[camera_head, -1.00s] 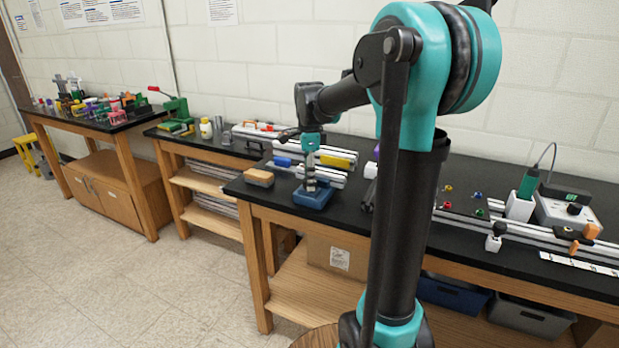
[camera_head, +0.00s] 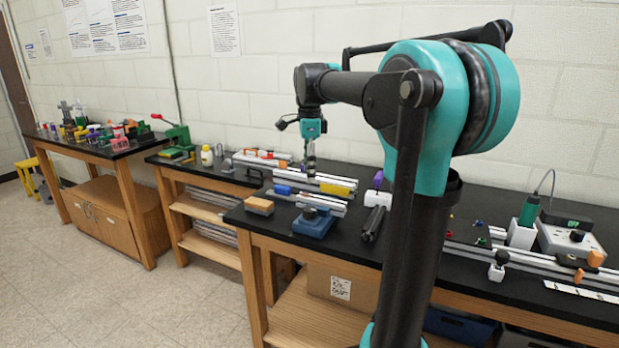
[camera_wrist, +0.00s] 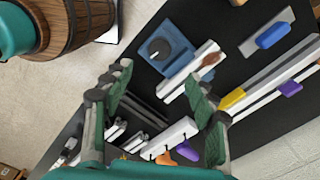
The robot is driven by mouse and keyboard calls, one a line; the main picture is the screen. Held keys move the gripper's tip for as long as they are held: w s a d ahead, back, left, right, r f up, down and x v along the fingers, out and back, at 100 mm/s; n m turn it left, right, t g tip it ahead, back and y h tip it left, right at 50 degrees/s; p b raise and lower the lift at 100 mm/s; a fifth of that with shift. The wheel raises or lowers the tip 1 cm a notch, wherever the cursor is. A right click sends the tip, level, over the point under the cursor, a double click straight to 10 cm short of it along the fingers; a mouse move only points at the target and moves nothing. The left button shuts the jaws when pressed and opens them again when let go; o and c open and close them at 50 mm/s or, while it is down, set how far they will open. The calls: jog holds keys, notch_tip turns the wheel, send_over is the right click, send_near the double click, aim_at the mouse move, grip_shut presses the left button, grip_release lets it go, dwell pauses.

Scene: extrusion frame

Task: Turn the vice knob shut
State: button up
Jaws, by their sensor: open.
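The blue vice (camera_head: 315,224) sits on the black bench near its front left corner. Its round dark knob (camera_head: 309,212) is on top, and a silver extrusion lies beside it. In the wrist view the vice (camera_wrist: 178,58) is at upper centre, with the black knob (camera_wrist: 158,47) bearing a light mark. My gripper (camera_head: 311,170) hangs above and behind the vice, pointing down, apart from the knob. In the wrist view my gripper (camera_wrist: 158,75) is open with nothing held between its green fingers, and the knob lies beyond the fingertips.
A sponge-like block (camera_head: 258,206) lies left of the vice. Extrusion rails with a blue piece (camera_head: 283,190) and a yellow piece (camera_head: 335,188) lie behind it. Dark bars (camera_head: 373,223) lie to its right.

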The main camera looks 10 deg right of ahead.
dwell(0.3)
jog(key=n, duration=1.8)
send_near(310, 208)
notch_tip(310, 208, down, 9)
jog(key=shift+f, duration=0.1)
jog(key=shift+c, duration=0.6)
jog(key=c, duration=1)
jog(key=shift+m, duration=1.3)
jog(key=shift+c, duration=0.2)
